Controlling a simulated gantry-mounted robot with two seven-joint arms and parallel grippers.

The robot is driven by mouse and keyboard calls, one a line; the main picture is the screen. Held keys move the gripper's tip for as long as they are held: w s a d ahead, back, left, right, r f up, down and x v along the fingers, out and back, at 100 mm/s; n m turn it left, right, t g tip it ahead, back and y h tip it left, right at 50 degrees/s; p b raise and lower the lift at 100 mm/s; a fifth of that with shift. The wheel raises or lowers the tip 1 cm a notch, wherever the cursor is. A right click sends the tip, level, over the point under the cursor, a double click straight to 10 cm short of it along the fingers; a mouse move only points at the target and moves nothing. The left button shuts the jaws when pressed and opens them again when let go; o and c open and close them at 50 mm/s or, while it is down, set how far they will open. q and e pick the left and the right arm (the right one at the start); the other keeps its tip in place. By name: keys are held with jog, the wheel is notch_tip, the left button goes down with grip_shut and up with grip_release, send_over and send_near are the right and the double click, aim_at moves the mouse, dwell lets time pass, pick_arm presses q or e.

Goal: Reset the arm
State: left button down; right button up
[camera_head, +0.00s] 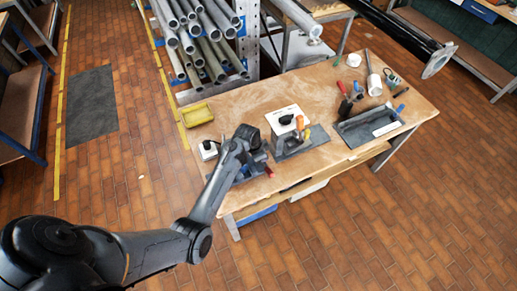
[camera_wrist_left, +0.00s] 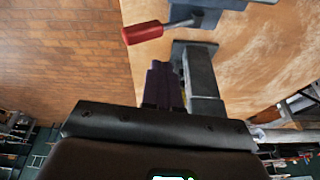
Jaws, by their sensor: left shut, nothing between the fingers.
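My left arm reaches in from the left in the head view, with its wrist over the workbench's near left edge. My left gripper (camera_head: 257,158) is above a blue-grey bench tool with a red handle (camera_head: 269,172). In the left wrist view the dark fingers of the left gripper (camera_wrist_left: 162,85) are together and empty. The red handle (camera_wrist_left: 143,33) shows beyond them, and a grey metal bar (camera_wrist_left: 203,85) lies just right of the fingers. I cannot tell whether they touch. My right gripper is not in view.
The wooden workbench (camera_head: 238,105) carries a yellow tray (camera_head: 197,114), a grey fixture (camera_head: 292,144), a dark tray (camera_head: 355,134) and loose tools. Pipes (camera_head: 200,35) fill a rack behind. Floor at left is open.

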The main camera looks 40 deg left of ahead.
pick_arm(q)
jog(key=d+v, duration=0.1)
jog(key=v, duration=0.6)
jog(key=s+f+g+y, duration=0.1)
jog(key=s+f, duration=0.2)
jog(key=s, duration=0.3)
jog(key=s+f+m+g+p, duration=0.1)
jog(key=s+f, duration=0.1)
jog(key=s, duration=0.4)
jog(key=s+f+g+y, duration=0.1)
jog(key=s+f, duration=0.2)
jog(key=s, duration=0.3)
jog(key=s+d+r+p, duration=0.1)
jog(key=s+d+r, duration=0.55)
jog(key=s, duration=0.25)
jog(key=d+r+n+t, duration=0.3)
jog(key=d+r+n, duration=0.15)
jog(key=r, duration=0.45)
notch_tip(320, 180, down, 75)
jog(key=b, duration=7.5)
jog(key=shift+w+d+h, duration=0.4)
